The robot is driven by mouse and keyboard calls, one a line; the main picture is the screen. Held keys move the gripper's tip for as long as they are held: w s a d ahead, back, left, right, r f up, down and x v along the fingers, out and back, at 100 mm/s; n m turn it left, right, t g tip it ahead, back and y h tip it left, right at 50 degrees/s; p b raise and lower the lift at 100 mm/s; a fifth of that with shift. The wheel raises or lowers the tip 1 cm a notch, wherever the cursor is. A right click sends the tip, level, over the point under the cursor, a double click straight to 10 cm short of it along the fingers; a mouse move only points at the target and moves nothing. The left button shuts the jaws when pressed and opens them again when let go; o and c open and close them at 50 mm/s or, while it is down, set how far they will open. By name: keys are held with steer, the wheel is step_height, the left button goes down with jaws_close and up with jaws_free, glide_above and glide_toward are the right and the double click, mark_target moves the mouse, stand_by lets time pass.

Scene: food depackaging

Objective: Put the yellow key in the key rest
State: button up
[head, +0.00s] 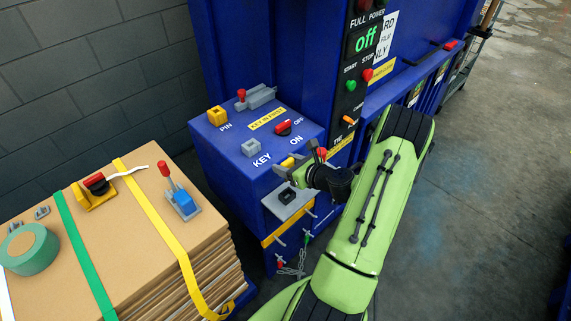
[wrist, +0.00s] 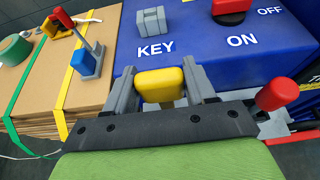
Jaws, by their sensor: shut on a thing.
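My gripper (head: 300,168) is shut on the yellow key (wrist: 160,84), whose yellow block sits between the two grey fingers in the wrist view. In the head view only a little of the yellow key (head: 288,162) shows, at the front edge of the blue box. The key's lower part is hidden. A small grey slotted block (head: 250,147), apparently the key rest, stands on the blue box top beside the word KEY. In the wrist view this grey block (wrist: 151,21) is beyond the fingers, slightly left, and looks empty. The key is apart from it.
The blue box top (wrist: 200,38) also bears a red knob (head: 284,128), a yellow PIN block (head: 217,115) and a red-handled grey latch (head: 255,97). A grey ledge with a black socket (head: 287,196) sits below my gripper. The strapped cardboard stack (head: 130,235) is at left.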

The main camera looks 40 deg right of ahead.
mark_target(287, 181)
steer(key=shift+f+b, duration=2.3)
steer(key=shift+f, duration=0.65)
steer(key=shift+f+b, duration=1.35)
steer(key=shift+f, duration=0.7)
steer(key=o, duration=1.1)
steer(key=shift+r, duration=0.1)
steer(key=shift+s, duration=0.1)
steer(key=v, duration=1.5)
steer(key=shift+s+r, duration=0.2)
steer(key=shift+s, duration=0.05)
